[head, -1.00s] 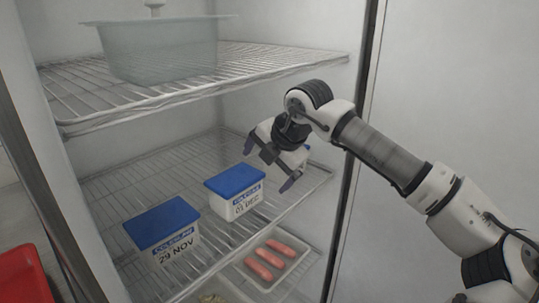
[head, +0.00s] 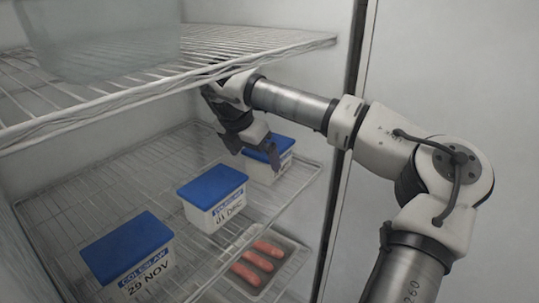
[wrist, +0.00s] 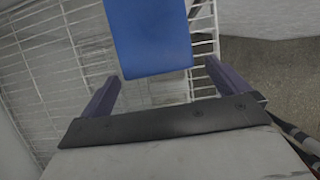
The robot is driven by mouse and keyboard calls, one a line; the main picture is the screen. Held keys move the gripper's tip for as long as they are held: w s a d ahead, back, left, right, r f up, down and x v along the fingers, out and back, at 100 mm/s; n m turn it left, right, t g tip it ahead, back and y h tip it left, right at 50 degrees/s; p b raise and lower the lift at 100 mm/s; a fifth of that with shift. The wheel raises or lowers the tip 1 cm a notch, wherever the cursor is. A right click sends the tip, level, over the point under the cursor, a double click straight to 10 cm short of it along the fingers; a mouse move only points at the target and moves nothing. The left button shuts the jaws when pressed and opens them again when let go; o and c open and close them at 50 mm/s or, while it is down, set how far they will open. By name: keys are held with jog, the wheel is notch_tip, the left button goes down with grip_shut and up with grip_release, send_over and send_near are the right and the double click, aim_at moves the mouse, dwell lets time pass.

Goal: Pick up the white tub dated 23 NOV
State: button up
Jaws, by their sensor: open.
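A white tub with a blue lid (head: 286,146) stands at the right end of the lower wire shelf in the head view. My gripper is partly in front of it and I cannot read its date. My gripper (head: 256,150) is open, pointing down, with its fingers at this tub's lid. In the wrist view a blue lid (wrist: 148,38) lies ahead of and between my open fingers (wrist: 161,72); nothing is gripped. Two similar tubs stand to the left and nearer: one reads 01 DEC (head: 213,198), the other 29 NOV (head: 128,250). No label reading 23 NOV is legible.
An upper wire shelf (head: 150,90) with a translucent container (head: 105,40) hangs above, close over my arm. A tray with several pink sausages (head: 258,255) lies below the lower shelf. The fridge's right door edge (head: 345,150) is close to my arm.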

jog(key=shift+w+d+p, duration=0.2)
jog(key=shift+w+d, duration=0.35)
jog(key=shift+w, duration=0.3)
jog(key=shift+w+d+p, duration=0.15)
jog(key=shift+w+d, duration=0.35)
jog(key=shift+w, duration=0.3)
jog(key=shift+w+d+r+p, duration=0.1)
jog(key=shift+w+d+p, duration=0.5)
jog(key=shift+w, duration=0.5)
jog(key=x, duration=0.2)
jog(key=shift+w+d+f, duration=0.15)
jog(key=shift+d+f, duration=0.05)
jog(key=shift+f, duration=0.15)
jog(key=shift+w+f, duration=0.1)
jog(key=shift+f, duration=0.15)
jog(key=shift+f+b, duration=0.25)
jog(key=shift+b, duration=0.35)
jog(key=c, duration=1.2)
jog(key=shift+c, duration=0.9)
